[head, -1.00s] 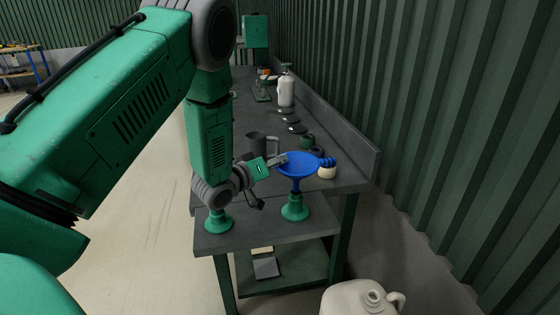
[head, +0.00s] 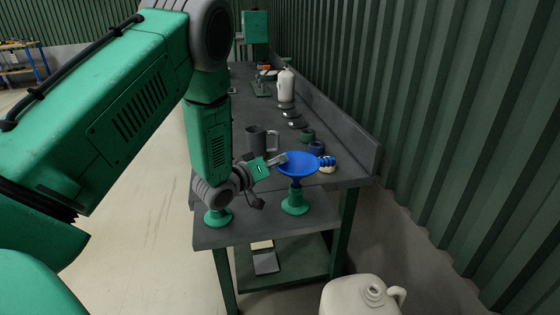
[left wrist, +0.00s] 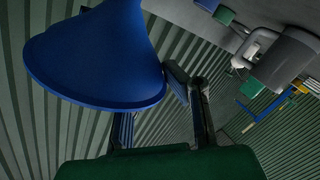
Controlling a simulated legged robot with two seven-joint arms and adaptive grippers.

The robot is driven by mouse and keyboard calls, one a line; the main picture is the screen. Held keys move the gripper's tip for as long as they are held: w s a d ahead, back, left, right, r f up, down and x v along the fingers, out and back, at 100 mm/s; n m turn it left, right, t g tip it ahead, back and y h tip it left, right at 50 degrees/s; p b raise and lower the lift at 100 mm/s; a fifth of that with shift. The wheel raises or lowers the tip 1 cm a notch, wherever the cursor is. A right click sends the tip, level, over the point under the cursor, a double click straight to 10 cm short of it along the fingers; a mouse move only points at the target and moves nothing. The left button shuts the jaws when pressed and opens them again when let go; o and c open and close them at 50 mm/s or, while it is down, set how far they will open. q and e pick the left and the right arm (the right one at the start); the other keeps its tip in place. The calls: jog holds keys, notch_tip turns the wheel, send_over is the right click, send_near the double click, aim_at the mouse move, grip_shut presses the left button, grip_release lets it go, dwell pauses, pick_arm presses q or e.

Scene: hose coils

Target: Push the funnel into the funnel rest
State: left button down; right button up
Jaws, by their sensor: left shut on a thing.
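The blue funnel (head: 298,170) is upright with its wide mouth up, above the green funnel rest (head: 295,204) on the near end of the bench. Its spout goes down to the top of the rest, and the spout's lower end is hidden there. My left gripper (head: 280,160) is shut on the funnel's rim from the left. In the left wrist view the funnel (left wrist: 95,55) fills the upper left, beside the gripper's fingers (left wrist: 188,90). My right gripper is not in view.
A second green stand (head: 217,217) is on the bench under my left wrist. A grey mug (head: 259,142) is behind the gripper. Blue and green rings (head: 316,147) and a white bottle (head: 286,86) are farther back. A white jug (head: 352,298) is in front.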

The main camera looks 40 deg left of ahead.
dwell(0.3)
pick_arm(q)
jog(key=c, duration=1.6)
grip_release()
jog(key=shift+s, duration=0.15)
jog(key=s, duration=0.1)
jog(key=s+p, duration=0.1)
jog(key=shift+s+a+r, duration=0.1)
jog(key=shift+s+a, duration=0.1)
jog(key=shift+s, duration=0.15)
jog(key=shift+w, duration=0.2)
jog(key=shift+w+d, duration=0.2)
jog(key=shift+w, duration=0.95)
jog(key=shift+w, duration=0.1)
